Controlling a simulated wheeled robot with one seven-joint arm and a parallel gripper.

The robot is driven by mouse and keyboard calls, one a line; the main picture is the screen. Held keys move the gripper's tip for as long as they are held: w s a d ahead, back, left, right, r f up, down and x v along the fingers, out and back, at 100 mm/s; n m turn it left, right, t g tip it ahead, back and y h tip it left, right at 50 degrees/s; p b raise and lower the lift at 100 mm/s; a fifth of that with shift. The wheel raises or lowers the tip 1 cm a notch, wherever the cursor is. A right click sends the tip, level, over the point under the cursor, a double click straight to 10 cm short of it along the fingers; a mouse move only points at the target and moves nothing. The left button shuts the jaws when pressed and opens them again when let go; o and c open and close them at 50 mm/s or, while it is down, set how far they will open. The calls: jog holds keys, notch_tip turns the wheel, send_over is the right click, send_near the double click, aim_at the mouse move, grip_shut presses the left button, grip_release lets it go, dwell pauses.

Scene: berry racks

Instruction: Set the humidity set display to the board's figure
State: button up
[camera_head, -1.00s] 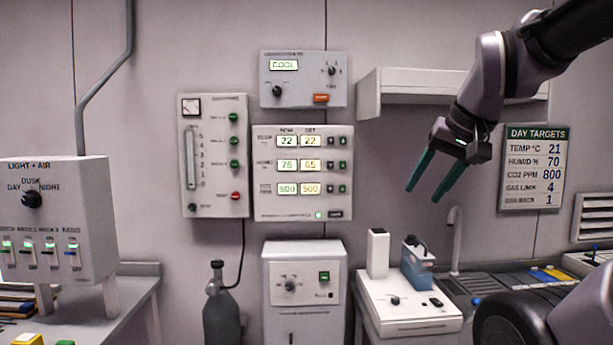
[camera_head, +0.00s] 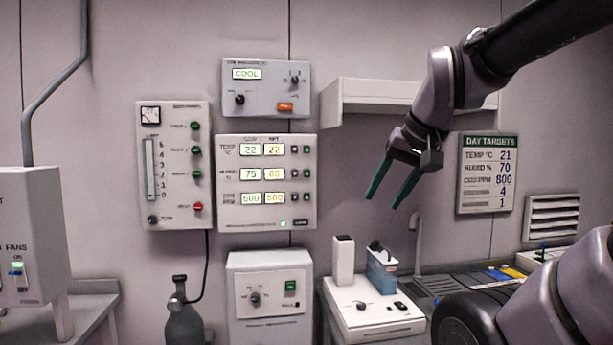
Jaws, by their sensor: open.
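The climate panel (camera_head: 225,223) hangs on the back wall, left of centre, with "now" and "set" columns. Its humidity row shows 75 or 76 in the now display (camera_head: 250,174). The humidity set display (camera_head: 274,174) looks like 65, but its digits are blurred. Two small buttons, a dark one (camera_head: 295,175) and a green one (camera_head: 307,174), sit right of it. The targets board (camera_head: 487,173) on the right wall area reads HUMID % 70. My gripper (camera_head: 382,197) is open and empty, its green fingers pointing down, between panel and board and apart from both.
A COOL control box (camera_head: 265,88) hangs above the panel and a gauge panel (camera_head: 173,165) to its left. A shelf (camera_head: 390,100) is behind my arm. Below stand a white cabinet (camera_head: 271,265), a gas cylinder (camera_head: 184,320) and a bench device (camera_head: 372,318).

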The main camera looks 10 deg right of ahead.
grip_shut()
dwell(1.8)
